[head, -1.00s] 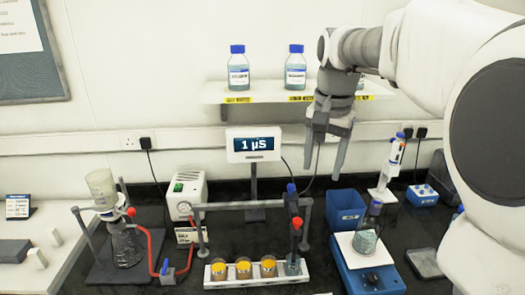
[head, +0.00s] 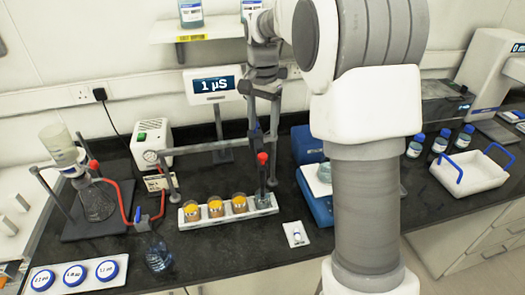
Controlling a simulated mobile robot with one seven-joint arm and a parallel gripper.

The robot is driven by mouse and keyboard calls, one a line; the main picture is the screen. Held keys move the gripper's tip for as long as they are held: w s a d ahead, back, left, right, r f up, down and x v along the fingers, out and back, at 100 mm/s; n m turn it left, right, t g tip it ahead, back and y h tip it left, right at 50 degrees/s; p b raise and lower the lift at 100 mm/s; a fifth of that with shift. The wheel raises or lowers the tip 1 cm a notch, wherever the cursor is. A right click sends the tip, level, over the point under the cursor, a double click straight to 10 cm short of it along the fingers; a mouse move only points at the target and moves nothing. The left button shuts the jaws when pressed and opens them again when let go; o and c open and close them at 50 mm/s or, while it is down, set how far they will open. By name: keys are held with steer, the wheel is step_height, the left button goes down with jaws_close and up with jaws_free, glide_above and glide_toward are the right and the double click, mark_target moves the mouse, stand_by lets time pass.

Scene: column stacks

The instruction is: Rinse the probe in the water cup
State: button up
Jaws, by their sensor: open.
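The probe (head: 263,172) shows as a slim upright piece with a red top, at the right end of a grey bar stand. Its lower end is at the clear cup (head: 262,200) at the right end of a white rack; I cannot tell how deep it reaches. This clear cup looks like the water cup. My gripper (head: 263,128) is open and points down just above the red top, with a finger on each side of the stand's end. A blue-topped part there is mostly hidden between the fingers.
Three cups with orange tops (head: 215,206) sit in the white rack (head: 222,221). A flask with red tubing (head: 97,200) stands left. A small white card (head: 295,235) lies right of the rack. My arm hides part of the blue stirrer (head: 318,200).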

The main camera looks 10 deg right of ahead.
mark_target(263, 155)
step_height(263, 155, down, 9)
stand_by(0.3)
jaws_close()
stand_by(0.3)
stand_by(1.1)
